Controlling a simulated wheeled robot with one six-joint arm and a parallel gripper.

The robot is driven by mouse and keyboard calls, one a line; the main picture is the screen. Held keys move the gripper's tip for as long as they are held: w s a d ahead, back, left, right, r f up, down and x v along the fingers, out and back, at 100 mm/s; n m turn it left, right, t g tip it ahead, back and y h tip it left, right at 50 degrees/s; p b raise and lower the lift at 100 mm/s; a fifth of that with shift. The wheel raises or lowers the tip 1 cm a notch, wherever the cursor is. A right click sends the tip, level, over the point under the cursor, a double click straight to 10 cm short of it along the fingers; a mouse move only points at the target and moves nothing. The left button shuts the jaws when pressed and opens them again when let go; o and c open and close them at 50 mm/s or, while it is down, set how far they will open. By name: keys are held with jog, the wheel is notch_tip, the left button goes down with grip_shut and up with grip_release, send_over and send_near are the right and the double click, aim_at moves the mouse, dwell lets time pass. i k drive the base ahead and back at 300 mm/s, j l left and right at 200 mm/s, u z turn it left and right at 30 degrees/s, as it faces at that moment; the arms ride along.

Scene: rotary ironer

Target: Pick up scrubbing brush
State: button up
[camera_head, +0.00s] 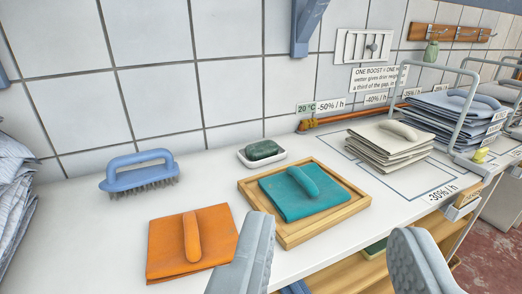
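The scrubbing brush (139,174) has a blue loop handle and dark bristles. It stands bristles down on the white counter (98,226), near the tiled wall at the left. My gripper (330,262) shows at the bottom of the view, its two grey padded fingers wide apart with nothing seen between them. It is on the near side of the counter, to the right of the brush and well apart from it.
An orange folded cloth (174,254) and a teal cloth (292,203) in a wooden tray (346,214) lie between my gripper and the brush's side of the counter. A soap dish (270,160), stacked cloths (389,148) and metal rails (470,112) stand farther right. Striped fabric (12,200) is at the left.

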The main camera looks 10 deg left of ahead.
aim_at(126, 181)
jog(key=l+u, duration=0.2)
jog(key=i+l+u, duration=0.5)
jog(key=l+u, duration=0.15)
jog(key=i+l+u, duration=0.2)
jog(key=l+u, duration=0.15)
